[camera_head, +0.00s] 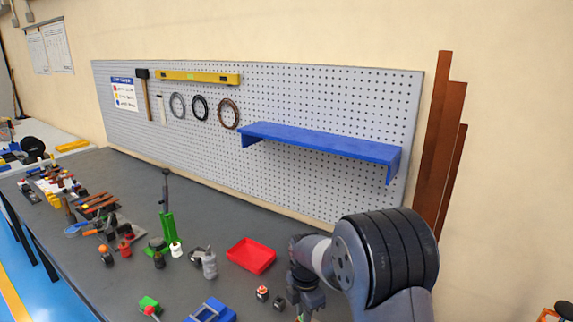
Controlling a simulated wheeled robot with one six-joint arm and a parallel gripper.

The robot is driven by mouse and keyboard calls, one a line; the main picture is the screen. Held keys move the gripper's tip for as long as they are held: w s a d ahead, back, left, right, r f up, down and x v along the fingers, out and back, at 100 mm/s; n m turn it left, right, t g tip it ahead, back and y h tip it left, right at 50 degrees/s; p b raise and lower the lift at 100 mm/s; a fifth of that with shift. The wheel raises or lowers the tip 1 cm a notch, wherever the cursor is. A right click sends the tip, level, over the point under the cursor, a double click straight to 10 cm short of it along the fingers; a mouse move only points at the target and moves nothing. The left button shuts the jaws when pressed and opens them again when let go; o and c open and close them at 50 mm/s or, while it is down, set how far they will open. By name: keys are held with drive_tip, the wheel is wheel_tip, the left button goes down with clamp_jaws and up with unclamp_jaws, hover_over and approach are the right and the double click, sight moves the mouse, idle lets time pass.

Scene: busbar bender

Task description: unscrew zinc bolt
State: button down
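I cannot pick out a zinc bolt for certain. Small parts stand on the dark bench (130,182), too small to identify. A small dark grey piece (279,303) and a small red and pale piece (262,293) lie just left of my gripper. My gripper (306,305) points down over the bench at the lower middle right. Its fingertips are small and partly cut off by the bottom edge, so I cannot see whether it is open or holds anything. My arm hides the bench to the right.
A red tray (251,255) lies behind and left of my gripper. A green upright tool (167,225), grey parts (208,263) and a blue block (212,311) stand further left. A blue shelf (320,144) juts from the pegboard (285,95). Tools crowd the bench's left end.

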drive_tip(key=n, duration=0.4)
drive_tip(key=c, duration=1.6)
unclamp_jaws()
drive_tip(key=shift+c, duration=0.2)
drive_tip(key=m, duration=0.5)
drive_tip(key=shift+m, duration=0.3)
drive_tip(key=m, duration=0.5)
drive_tip(key=shift+m, duration=0.4)
